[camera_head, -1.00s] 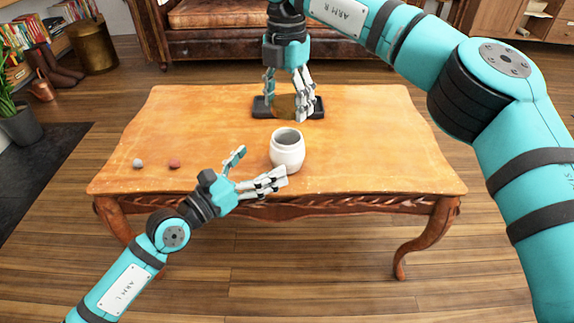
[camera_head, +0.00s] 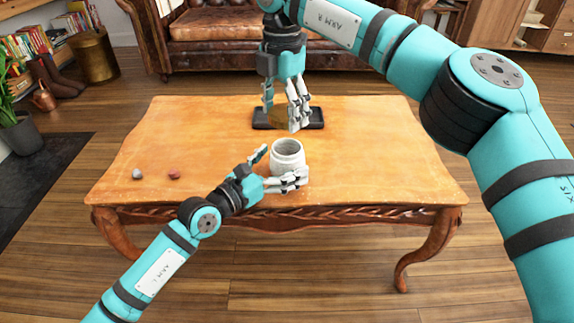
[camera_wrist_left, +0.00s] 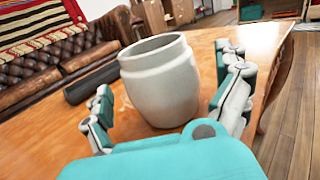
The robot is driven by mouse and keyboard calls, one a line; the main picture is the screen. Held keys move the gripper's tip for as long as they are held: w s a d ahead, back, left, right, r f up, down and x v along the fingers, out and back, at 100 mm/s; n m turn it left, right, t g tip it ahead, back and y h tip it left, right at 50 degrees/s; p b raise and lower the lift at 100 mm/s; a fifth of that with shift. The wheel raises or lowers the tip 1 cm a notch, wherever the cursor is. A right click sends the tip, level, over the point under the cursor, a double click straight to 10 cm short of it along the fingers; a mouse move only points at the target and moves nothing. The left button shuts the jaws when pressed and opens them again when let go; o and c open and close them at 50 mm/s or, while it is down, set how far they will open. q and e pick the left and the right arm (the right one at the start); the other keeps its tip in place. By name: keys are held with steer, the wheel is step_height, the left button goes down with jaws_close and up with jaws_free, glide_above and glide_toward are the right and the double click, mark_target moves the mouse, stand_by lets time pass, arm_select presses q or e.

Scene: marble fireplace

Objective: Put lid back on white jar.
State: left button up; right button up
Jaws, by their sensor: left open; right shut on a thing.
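The white jar (camera_head: 287,158) stands upright and open-topped on the wooden table (camera_head: 190,125). In the left wrist view the jar (camera_wrist_left: 160,85) sits between the spread fingers. My left gripper (camera_head: 284,166) is open, one finger on each side of the jar. I cannot tell whether the fingers touch it. My right gripper (camera_head: 284,108) points down behind the jar, shut on the brown round lid (camera_head: 278,117). The fingers hide part of the lid. It is held tilted on edge, above or in front of a dark flat tray (camera_head: 315,118).
Two small balls, one grey (camera_head: 137,174) and one reddish (camera_head: 174,175), lie on the table's left side. A leather sofa (camera_head: 220,40) stands behind the table. The table's right side is clear.

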mark_target(296, 153)
arm_select(q)
steer(key=shift+x, duration=2.6)
steer(key=shift+c, duration=0.3)
steer(key=c, duration=1.8)
steer(key=shift+c, duration=0.2)
